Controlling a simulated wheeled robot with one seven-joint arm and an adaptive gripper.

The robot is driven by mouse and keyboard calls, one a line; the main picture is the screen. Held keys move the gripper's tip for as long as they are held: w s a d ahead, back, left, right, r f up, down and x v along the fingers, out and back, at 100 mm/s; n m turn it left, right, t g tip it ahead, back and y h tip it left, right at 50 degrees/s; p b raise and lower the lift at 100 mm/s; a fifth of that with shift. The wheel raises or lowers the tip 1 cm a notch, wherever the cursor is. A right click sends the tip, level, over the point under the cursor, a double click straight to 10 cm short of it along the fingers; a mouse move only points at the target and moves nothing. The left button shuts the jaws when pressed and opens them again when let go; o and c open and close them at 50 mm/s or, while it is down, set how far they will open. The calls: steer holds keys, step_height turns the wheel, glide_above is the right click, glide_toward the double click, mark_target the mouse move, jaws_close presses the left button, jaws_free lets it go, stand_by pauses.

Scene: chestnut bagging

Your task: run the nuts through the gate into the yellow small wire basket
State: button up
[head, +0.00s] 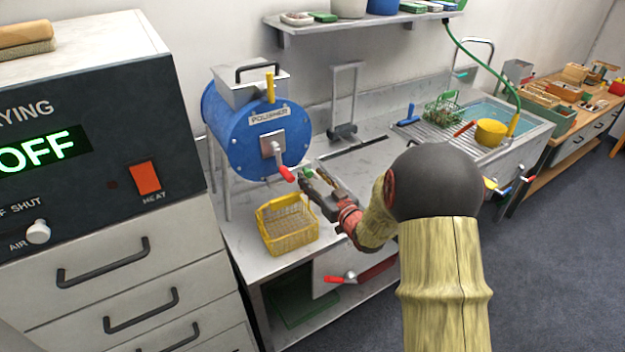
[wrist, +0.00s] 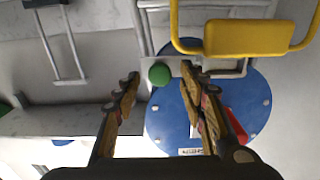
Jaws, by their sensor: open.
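The blue drum polisher (head: 245,140) stands on the counter, with a grey plate and a red-tipped crank handle (head: 286,174) on its front. The yellow small wire basket (head: 287,238) sits on the counter below the drum front and looks empty. It also shows at the top right of the wrist view (wrist: 250,38). My gripper (head: 308,180) is open near the drum front, right of the red handle. In the wrist view a green round knob (wrist: 159,74) appears between the fingers (wrist: 159,80), and the blue drum face (wrist: 170,115) lies behind them. I see no nuts.
A grey heater cabinet (head: 100,100) stands at the left. A sink with a ribbed drainboard (head: 440,135), a green wire basket (head: 442,110) and a yellow pot (head: 490,132) are at the right. A shelf (head: 350,28) hangs above the counter.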

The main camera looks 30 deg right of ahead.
steer(key=shift+w, duration=0.25)
steer(key=shift+c, duration=0.6)
jaws_close()
